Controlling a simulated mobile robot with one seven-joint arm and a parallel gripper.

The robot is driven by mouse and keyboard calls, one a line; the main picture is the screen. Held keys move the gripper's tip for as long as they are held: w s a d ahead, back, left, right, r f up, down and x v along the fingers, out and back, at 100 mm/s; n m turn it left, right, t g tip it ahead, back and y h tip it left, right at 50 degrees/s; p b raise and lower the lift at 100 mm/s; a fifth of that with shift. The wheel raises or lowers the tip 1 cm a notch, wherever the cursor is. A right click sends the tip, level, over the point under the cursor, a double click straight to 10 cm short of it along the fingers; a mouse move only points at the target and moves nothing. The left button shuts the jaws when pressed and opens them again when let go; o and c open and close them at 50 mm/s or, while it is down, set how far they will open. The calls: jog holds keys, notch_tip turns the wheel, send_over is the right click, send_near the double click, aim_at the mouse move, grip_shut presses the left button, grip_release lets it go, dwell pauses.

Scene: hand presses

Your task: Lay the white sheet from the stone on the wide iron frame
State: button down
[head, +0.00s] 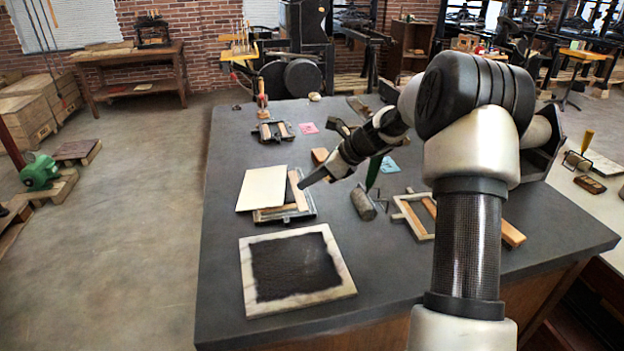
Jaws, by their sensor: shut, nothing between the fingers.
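The white sheet (262,188) lies over the left part of the wide iron frame (311,207). It sticks out past the frame's left and far sides and looks a little askew. The frame's right side and near edge show, with pale wood inside it. The stone (343,276), a pale square slab with a black inked middle, lies bare nearer the table's front edge. My gripper (302,185) is shut and empty, just right of the sheet, above the frame's right side. I cannot tell if its tip touches the frame.
A roller (363,203) lies right of the frame. A smaller pale frame (398,203) with wood pieces is farther right. The table's left strip is clear.

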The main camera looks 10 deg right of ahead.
aim_at(281, 194)
jog(key=x, duration=0.5)
jog(key=shift+w+a+f, duration=0.15)
jog(key=shift+a+f, duration=0.05)
jog(key=shift+w+a+r+p, duration=0.2)
jog(key=shift+w+a+p, duration=0.05)
jog(key=shift+a+p, duration=0.2)
jog(key=shift+w+a+f, duration=0.1)
jog(key=shift+w+a, duration=0.1)
jog(key=shift+a, duration=0.05)
jog(key=shift+f, duration=0.15)
jog(key=shift+d, duration=0.1)
